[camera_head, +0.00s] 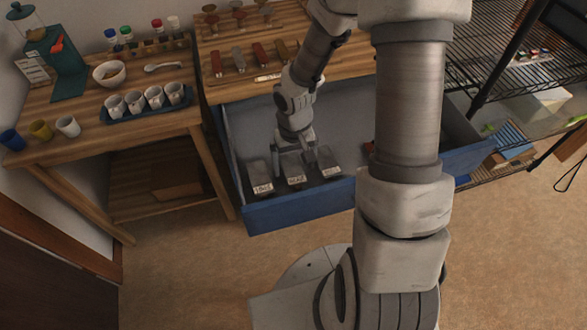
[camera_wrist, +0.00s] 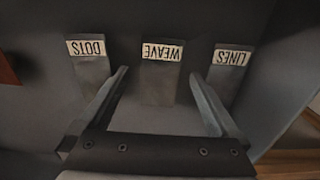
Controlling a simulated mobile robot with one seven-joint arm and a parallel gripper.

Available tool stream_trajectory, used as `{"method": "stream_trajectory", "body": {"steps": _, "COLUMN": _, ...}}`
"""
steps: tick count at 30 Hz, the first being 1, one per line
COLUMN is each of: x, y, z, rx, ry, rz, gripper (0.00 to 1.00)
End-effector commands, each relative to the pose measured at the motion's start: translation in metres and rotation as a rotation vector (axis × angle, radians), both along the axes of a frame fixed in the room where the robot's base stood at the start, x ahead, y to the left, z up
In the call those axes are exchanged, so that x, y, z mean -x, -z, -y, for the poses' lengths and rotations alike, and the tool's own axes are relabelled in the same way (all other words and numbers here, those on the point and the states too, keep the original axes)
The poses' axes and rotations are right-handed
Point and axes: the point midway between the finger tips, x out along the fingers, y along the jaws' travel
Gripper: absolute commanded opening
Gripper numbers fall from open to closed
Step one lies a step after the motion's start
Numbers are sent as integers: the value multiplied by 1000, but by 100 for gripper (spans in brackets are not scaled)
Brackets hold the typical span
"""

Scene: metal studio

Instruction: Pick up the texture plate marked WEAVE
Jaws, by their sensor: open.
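The WEAVE plate (camera_wrist: 160,88) is a grey slab with a white label, upside down in the wrist view, lying in the open blue drawer (camera_head: 300,210). It is the middle of three plates, and its label also shows in the head view (camera_head: 296,180). The DOTS plate (camera_wrist: 90,70) is left of it and the LINES plate (camera_wrist: 227,75) right of it in the wrist view. My gripper (camera_wrist: 158,76) is open, with its fingers apart on either side of the WEAVE plate in that picture. I cannot tell how far above the plate the fingertips are.
The drawer's front wall is close to the plates. A wooden bench (camera_head: 225,82) with several tools stands above the drawer. A side table (camera_head: 90,130) with cups and a bowl (camera_head: 109,73) is at left. A wire shelf (camera_head: 500,60) is at right. Open floor lies in front.

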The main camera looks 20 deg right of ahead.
Motion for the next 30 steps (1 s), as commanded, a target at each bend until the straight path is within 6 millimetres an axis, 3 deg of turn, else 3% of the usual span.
{"method": "stream_trajectory", "body": {"steps": 2, "x": 0, "y": 0, "z": 0, "rx": 0, "ry": 0, "rz": 0, "gripper": 94}}
{"method": "stream_trajectory", "body": {"steps": 17, "x": 0, "y": -1, "z": 0, "rx": 0, "ry": 0, "rz": 0, "gripper": 5}}
{"method": "stream_trajectory", "body": {"steps": 25, "x": 0, "y": -3, "z": 0, "rx": 0, "ry": 0, "rz": 1, "gripper": 4}}
{"method": "stream_trajectory", "body": {"steps": 30, "x": -1, "y": -16, "z": 0, "rx": 1, "ry": 2, "rz": 2, "gripper": 4}}
